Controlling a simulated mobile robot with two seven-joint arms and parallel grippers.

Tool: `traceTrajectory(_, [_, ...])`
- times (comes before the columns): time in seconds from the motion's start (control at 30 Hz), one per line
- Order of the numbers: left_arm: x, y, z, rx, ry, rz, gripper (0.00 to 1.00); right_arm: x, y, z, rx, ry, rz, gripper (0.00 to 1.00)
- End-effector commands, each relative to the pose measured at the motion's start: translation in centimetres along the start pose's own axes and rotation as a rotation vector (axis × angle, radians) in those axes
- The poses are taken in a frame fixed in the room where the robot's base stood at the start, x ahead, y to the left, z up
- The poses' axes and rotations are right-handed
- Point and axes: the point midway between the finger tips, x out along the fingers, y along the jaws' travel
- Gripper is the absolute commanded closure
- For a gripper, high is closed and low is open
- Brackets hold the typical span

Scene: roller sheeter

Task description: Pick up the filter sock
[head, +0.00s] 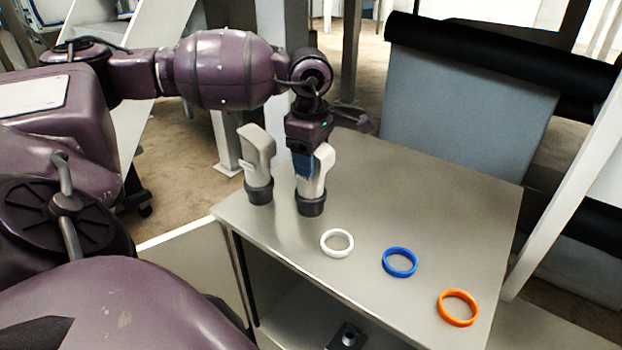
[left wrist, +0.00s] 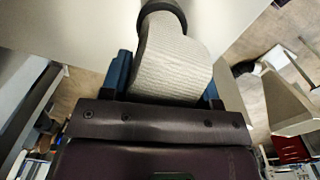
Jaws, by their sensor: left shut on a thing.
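Two off-white filter socks with dark ring collars at the bottom stand upright side by side at the far left part of the metal table (head: 420,195). My left gripper (head: 304,168) reaches down from above and is shut on the right-hand filter sock (head: 321,172). Its collar appears to be at the table top. The other filter sock (head: 257,155) stands free just to the left. In the left wrist view the held sock's ribbed white body (left wrist: 172,62) sits between the blue fingers, with its dark collar at the top edge. My right gripper is not in view.
A white ring (head: 337,243), a blue ring (head: 400,262) and an orange ring (head: 458,308) lie along the table's near side. A grey panel with a black roller (head: 500,45) stands behind the table. A pale post (head: 570,150) rises at the right. The table's back half is clear.

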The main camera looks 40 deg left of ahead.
Motion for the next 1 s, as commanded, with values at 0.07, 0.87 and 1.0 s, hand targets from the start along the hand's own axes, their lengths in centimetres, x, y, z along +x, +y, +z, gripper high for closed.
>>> traceTrajectory(0.07, [0.0, 0.0, 0.0, 0.000, 0.000, 0.001, 0.79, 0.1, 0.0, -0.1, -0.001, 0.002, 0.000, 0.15])
traceTrajectory(0.87, [-8.6, 0.4, 0.1, -0.001, -0.003, 0.007, 0.90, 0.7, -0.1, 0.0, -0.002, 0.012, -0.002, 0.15])
traceTrajectory(1.0, [-12.2, 0.5, 0.1, 0.000, -0.003, 0.006, 0.90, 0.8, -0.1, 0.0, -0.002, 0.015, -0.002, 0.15])
